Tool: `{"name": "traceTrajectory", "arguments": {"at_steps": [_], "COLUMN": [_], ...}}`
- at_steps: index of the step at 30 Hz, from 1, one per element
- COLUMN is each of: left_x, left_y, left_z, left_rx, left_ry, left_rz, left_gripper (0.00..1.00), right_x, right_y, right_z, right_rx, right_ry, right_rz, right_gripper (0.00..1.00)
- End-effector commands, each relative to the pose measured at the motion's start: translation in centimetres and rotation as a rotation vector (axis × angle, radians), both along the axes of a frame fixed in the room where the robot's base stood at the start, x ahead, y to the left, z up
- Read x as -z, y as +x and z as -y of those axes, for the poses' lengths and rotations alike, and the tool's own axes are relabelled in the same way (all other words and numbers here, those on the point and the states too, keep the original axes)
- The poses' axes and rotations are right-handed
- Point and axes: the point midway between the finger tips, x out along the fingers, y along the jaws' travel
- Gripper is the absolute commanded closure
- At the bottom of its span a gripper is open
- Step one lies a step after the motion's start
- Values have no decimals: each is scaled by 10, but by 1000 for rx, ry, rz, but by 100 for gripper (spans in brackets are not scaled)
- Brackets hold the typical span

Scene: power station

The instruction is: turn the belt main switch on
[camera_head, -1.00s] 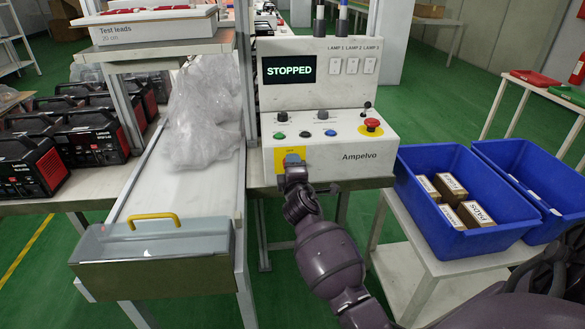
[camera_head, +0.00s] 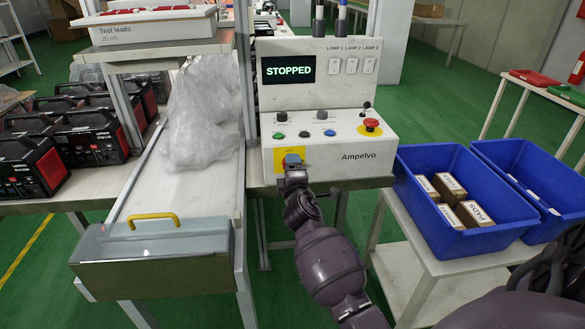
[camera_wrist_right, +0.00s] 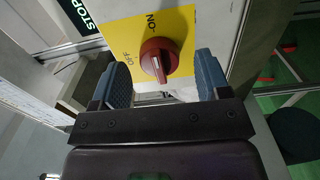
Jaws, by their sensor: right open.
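The belt main switch (camera_wrist_right: 159,60) is a red rotary knob on a yellow plate (camera_wrist_right: 180,27) marked ON and OFF. In the head view the yellow plate (camera_head: 279,167) is at the lower left of the control panel's front. My right gripper (camera_wrist_right: 167,80) is open, with one blue-padded finger on each side of the knob and visible gaps between. A pale line marks the knob; I cannot tell for sure which label it indicates. In the head view my right gripper (camera_head: 292,162) hides the knob. The panel's display (camera_head: 289,69) reads STOPPED. My left gripper is not in view.
The panel also carries a red mushroom button (camera_head: 372,124), a small lever (camera_head: 366,105) and several knobs and buttons. Blue bins (camera_head: 425,199) stand on a cart to the right. A conveyor tray with a clear cover (camera_head: 150,245) is at the left.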

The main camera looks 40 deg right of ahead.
Motion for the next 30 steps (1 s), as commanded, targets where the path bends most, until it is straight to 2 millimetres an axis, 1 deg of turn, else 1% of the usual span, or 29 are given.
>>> {"name": "traceTrajectory", "arguments": {"at_steps": [3, 9, 15, 21, 30], "left_x": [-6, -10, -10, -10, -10], "left_y": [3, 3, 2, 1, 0], "left_z": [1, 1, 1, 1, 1], "left_rx": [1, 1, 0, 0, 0], "left_ry": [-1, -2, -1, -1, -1], "left_rz": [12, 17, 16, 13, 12], "left_gripper": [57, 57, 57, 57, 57], "right_x": [-2, -1, 0, 0, 0], "right_y": [-19, -50, -71, -79, -79], "right_z": [-11, -30, -44, -48, -48], "right_rx": [0, 1, 1, 1, 0], "right_ry": [3, 3, 1, 1, 1], "right_rz": [3, 1, 0, 0, 0], "right_gripper": [31, 31, 31, 31, 31]}}
